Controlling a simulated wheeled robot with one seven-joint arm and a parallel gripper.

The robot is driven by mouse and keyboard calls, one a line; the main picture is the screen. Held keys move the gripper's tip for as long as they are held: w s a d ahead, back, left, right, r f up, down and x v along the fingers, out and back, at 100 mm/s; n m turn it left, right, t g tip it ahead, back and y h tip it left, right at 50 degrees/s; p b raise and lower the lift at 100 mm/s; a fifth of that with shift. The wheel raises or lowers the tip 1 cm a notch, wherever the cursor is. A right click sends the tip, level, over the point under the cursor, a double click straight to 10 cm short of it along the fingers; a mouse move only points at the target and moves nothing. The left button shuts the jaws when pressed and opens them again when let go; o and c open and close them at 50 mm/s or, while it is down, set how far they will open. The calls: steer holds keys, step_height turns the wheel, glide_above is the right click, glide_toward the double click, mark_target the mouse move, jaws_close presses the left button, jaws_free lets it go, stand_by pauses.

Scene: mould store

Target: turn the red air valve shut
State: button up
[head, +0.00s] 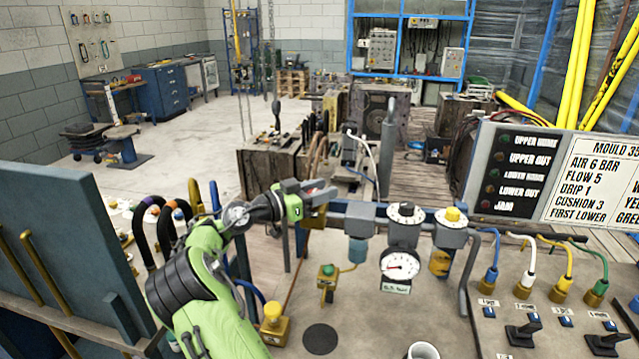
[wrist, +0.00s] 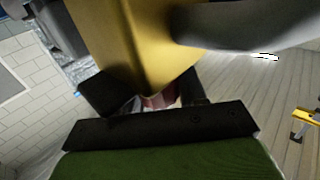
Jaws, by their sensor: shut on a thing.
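The brass-coloured valve body (head: 314,218) sits at the left end of the pipe line behind the bench. It fills the top of the wrist view (wrist: 140,40), with a grey pipe (wrist: 240,25) running from it to the right. A small reddish part (wrist: 160,102), which looks like the red valve handle, shows between the dark fingers in the wrist view. My gripper (head: 322,191) is at the valve, shut on this handle. Most of the handle is hidden by the fingers and the valve body, so its angle cannot be told.
Along the same line, right of the valve, are a grey dial knob (head: 405,213), a yellow-topped knob (head: 452,214) and a round gauge (head: 400,265). A sign board (head: 507,170) stands at the right. A blue-grey panel (head: 70,250) stands at the left, near my arm.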

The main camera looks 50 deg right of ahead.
steer(key=shift+m+g, duration=0.3)
steer(key=shift+g, duration=0.1)
steer(key=shift+s, duration=0.1)
steer(key=o, duration=1)
steer(key=shift+c, duration=0.2)
steer(key=p+v, duration=0.2)
steer(key=v, duration=1.3)
steer(key=shift+a+r+p, duration=0.2)
steer(key=shift+a+p, duration=0.1)
steer(key=shift+p, duration=0.05)
